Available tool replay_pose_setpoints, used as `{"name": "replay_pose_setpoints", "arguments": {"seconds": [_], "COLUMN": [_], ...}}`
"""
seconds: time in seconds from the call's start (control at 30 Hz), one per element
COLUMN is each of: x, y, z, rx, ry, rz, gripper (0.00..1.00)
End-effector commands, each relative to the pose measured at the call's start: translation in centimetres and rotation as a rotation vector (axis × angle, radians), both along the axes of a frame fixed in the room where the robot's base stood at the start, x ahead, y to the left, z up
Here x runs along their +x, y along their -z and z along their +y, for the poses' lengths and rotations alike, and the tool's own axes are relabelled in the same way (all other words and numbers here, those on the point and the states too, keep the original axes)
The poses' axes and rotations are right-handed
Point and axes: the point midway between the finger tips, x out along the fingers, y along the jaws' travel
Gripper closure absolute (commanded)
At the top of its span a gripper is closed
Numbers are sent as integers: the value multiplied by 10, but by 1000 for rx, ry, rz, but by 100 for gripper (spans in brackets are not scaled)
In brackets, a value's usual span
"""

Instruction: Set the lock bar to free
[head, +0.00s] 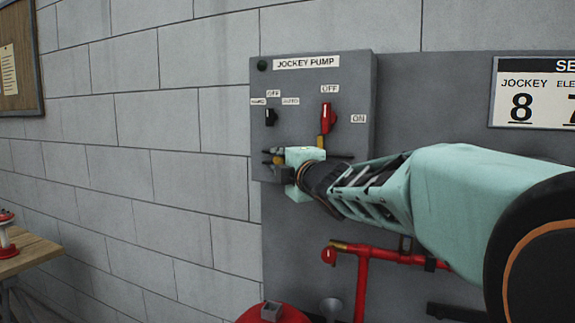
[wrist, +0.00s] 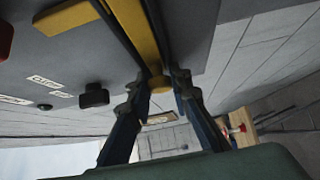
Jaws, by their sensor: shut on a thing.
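The jockey pump panel (head: 352,70) is a grey box on the wall, with a red switch handle (head: 328,118) between OFF and ON labels. My gripper (head: 272,157) is at the panel's lower left. In the wrist view, a yellow bar, which looks like the lock bar (wrist: 138,25), runs along a dark slot to a rounded end. The fingers of my gripper (wrist: 160,84) are closed around that end. In the head view my gripper and wrist hide most of the bar; a yellow bit shows just below the red handle.
A black selector knob (head: 271,117) sits on the panel's left side, near my gripper. Red pipework (head: 362,280) runs below my arm. A wooden table (head: 30,254) stands at the far left. The block wall (head: 170,170) left of the panel is clear.

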Motion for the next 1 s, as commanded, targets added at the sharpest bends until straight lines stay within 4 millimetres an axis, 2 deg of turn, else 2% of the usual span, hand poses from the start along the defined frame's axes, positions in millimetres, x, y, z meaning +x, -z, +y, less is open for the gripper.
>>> {"name": "replay_pose_setpoints", "arguments": {"seconds": [0.1,0.13,0.27,0.63,0.77,0.93,1.0], "x": [-1,-1,-1,-1,-5,-18,-17], "y": [-3,-3,-3,-3,-5,-8,0], "z": [3,3,3,-2,-15,-42,-38], "rx": [3,3,3,1,-1,1,2], "ry": [-6,-6,-6,-3,0,0,-4], "rz": [-4,-4,-4,-3,-2,-1,-1], "gripper": [100,79,65,64,64,64,64]}}
